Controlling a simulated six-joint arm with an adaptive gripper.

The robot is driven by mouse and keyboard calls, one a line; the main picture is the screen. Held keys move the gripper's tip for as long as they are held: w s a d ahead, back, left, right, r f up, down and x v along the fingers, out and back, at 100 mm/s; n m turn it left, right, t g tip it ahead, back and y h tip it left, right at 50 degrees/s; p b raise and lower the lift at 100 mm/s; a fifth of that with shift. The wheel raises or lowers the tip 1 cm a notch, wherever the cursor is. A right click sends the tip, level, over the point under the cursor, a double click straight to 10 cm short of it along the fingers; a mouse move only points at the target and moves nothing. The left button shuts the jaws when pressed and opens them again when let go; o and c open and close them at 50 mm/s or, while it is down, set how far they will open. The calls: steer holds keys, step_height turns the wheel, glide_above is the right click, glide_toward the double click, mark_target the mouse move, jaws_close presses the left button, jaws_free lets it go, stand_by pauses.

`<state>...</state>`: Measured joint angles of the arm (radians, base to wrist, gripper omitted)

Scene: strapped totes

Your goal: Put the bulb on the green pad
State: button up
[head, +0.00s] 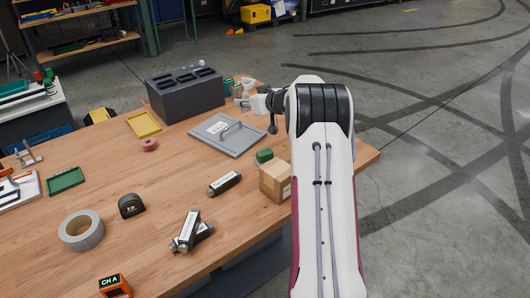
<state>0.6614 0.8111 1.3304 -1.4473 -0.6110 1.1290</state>
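A green pad or shallow tray (66,180) lies flat on the left part of the wooden table, and nothing shows on it. I cannot make out a bulb for certain in the head view. My gripper (272,129) hangs at the far right part of the table, beyond the cardboard box and right of the grey plate. It is small and dark here, partly hidden by my wrist. I cannot tell whether its fingers are open or hold anything.
A grey slotted box (185,93) stands at the back. A yellow tray (144,124), a grey handled plate (222,138), a cardboard box (275,181), a tape roll (81,230), a tape measure (131,206) and dark bars (225,184) lie about. The table's middle has bare wood.

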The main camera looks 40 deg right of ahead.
steer(key=s+d, duration=0.5)
steer(key=n+g+y, duration=0.1)
steer(key=n+y, duration=0.4)
glide_above(264, 151)
steer(key=shift+a+f, duration=0.1)
steer(key=shift+f, duration=3.15)
steer(key=shift+f, duration=1.85)
steer(key=shift+f, duration=0.2)
